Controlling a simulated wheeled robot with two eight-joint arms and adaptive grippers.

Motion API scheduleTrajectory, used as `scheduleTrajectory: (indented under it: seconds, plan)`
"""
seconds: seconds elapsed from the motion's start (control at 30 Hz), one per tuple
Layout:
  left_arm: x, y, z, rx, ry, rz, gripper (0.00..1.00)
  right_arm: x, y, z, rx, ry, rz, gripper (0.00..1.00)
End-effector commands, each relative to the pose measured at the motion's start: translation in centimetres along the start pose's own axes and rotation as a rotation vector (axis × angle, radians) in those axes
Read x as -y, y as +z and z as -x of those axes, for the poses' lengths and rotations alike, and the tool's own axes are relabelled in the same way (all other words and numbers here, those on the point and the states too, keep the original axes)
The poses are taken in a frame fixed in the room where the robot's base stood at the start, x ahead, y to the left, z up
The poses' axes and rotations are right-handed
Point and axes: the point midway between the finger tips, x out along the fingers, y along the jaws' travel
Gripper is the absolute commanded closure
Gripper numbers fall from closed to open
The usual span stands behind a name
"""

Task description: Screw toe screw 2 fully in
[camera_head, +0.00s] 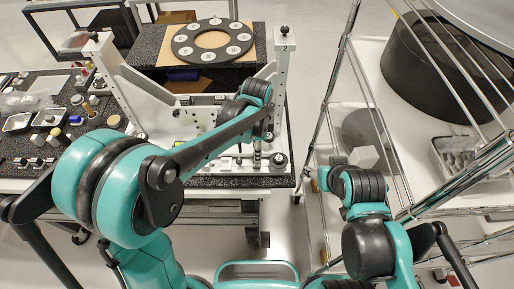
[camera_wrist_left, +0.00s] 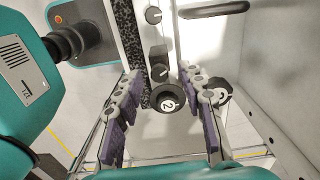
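In the left wrist view a black round knob with a white "2" on its face (camera_wrist_left: 168,101), which looks like toe screw 2, sits between the two purple-padded fingers of my left gripper (camera_wrist_left: 166,118). The fingers are spread, with a visible gap on both sides of the knob. A second black knob with a white label (camera_wrist_left: 219,90) is beside the right finger; its mark is hard to read. In the head view my left arm reaches to the fixture post marked 2 (camera_head: 284,60), and its wrist hides the fingers. My right gripper does not show.
A dark ring with several numbered discs (camera_head: 212,40) lies on a board behind the fixture. A black knob (camera_head: 278,160) stands at the bench's front right. Small parts and trays (camera_head: 48,117) cover the bench at left. A wire-framed rack (camera_head: 395,125) stands at right.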

Motion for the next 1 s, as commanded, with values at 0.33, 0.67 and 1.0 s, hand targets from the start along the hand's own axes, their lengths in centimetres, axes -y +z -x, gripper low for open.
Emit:
scheduleTrajectory:
  seconds: [0.33, 0.67, 1.0]
  plan:
    - [0.0, 0.0, 4.2, 0.0, 0.0, 0.0, 0.61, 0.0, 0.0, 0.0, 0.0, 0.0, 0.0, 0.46]
    - [0.0, 0.0, 10.6, 0.0, 0.0, 0.0, 0.61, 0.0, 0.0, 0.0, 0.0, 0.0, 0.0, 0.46]
    - [0.0, 0.0, 12.0, 0.0, 0.0, 0.0, 0.61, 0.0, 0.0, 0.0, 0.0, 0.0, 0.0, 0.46]
